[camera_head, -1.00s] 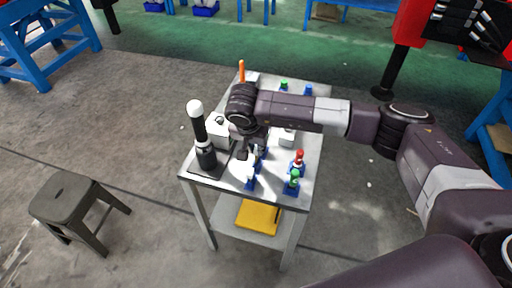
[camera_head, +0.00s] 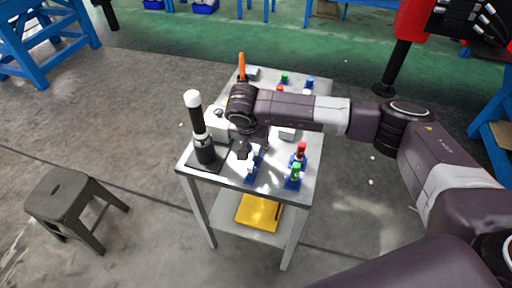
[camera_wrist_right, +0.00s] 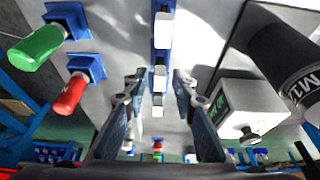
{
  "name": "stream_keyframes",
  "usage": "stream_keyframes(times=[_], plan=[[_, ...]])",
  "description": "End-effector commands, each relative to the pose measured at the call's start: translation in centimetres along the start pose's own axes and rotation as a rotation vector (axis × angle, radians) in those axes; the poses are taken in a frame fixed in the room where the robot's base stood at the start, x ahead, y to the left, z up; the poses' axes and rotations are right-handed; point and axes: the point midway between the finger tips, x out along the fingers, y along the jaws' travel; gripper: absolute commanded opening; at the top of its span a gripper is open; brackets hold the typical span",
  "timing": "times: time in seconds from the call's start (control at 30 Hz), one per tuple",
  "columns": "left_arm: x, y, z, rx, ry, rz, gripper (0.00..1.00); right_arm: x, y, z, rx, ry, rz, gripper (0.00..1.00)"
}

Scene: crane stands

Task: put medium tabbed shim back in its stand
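My right gripper (camera_wrist_right: 160,88) is open, with its two dark fingers apart in the right wrist view. One white shim (camera_wrist_right: 159,76) shows between the fingertips, with gaps on both sides. I cannot tell which shim is the medium tabbed one. In the head view the stand (camera_head: 250,179) is near the table's front edge, partly hidden by my right arm and gripper (camera_head: 243,153). My left gripper is not in view.
A black cylinder with a white top (camera_head: 194,115) stands at the table's left, beside a white box (camera_wrist_right: 245,103). Red (camera_wrist_right: 70,93) and green (camera_wrist_right: 36,48) pieces sit in blue holders on the other side. An orange-handled tool (camera_head: 242,65) stands at the back.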

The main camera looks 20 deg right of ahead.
Motion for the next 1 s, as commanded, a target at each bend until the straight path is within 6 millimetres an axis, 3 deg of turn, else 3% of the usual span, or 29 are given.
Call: stream_keyframes(times=[0.53,1.0], plan=[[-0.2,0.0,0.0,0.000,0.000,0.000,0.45,-0.3,0.0,0.0,0.000,0.000,0.000,0.31],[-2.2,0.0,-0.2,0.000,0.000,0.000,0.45,-3.9,0.0,-0.1,-0.001,0.000,0.000,0.31]])
